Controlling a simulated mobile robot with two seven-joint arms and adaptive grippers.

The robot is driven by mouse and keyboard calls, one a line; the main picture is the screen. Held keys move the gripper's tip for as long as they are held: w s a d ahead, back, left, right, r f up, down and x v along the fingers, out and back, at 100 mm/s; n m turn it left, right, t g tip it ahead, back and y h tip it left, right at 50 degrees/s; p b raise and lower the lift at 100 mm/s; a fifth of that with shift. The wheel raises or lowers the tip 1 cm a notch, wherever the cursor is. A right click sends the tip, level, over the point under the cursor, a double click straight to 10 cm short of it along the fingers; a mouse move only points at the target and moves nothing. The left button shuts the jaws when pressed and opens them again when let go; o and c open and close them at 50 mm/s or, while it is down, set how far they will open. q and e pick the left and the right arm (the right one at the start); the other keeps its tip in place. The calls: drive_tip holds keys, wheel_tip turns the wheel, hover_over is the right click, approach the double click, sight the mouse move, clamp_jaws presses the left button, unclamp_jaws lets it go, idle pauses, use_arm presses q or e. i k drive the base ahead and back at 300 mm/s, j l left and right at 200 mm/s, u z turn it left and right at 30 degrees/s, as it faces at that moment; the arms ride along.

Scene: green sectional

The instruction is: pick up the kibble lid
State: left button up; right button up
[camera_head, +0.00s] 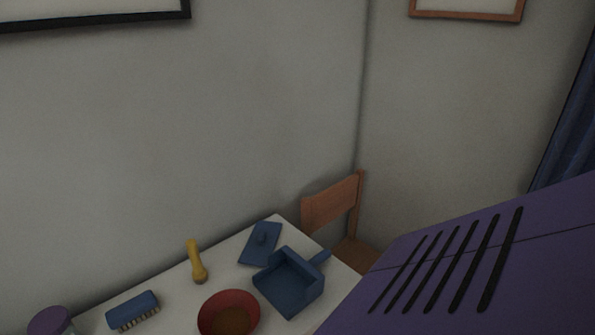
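A jar with a purple lid (50,321) is cut off at the bottom left corner. I cannot tell for sure which of these is the kibble lid. Neither of my grippers is in view.
On the white table (171,281) are a red bowl (208,312) with brown contents, a yellow-handled tool (194,256) and a blue brush (133,307). A wooden chair (331,204) stands behind. A large slotted purple surface (480,265) blocks the lower right.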

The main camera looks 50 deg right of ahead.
sight(262, 242)
drive_tip(key=l+z, duration=0.15)
drive_tip(key=z, duration=1.25)
drive_tip(key=u, duration=0.3)
